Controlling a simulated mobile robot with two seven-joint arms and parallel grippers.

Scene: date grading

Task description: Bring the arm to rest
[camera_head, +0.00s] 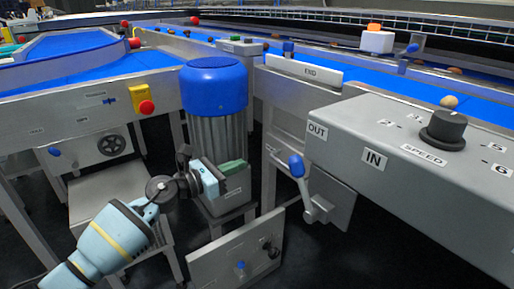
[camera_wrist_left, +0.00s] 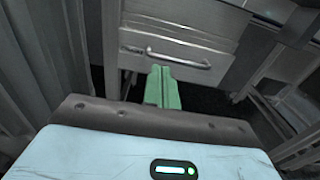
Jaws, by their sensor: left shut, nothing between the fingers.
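My left arm comes in from the lower left of the head view. My left gripper (camera_head: 234,167) has green fingers and hangs in front of the grey motor with the blue cap (camera_head: 214,85). In the left wrist view the green fingers (camera_wrist_left: 162,88) lie side by side, shut and empty. They point toward a grey drawer front with a bar handle (camera_wrist_left: 178,58). I cannot tell how far the fingers are from it. My right gripper is not in view.
A grey control box (camera_head: 350,130) with a black speed knob (camera_head: 446,128) stands at the right. A blue-handled lever (camera_head: 297,166) sticks out below it. A blue conveyor belt (camera_head: 75,43) runs at the left, with a red stop button (camera_head: 146,107) on its frame.

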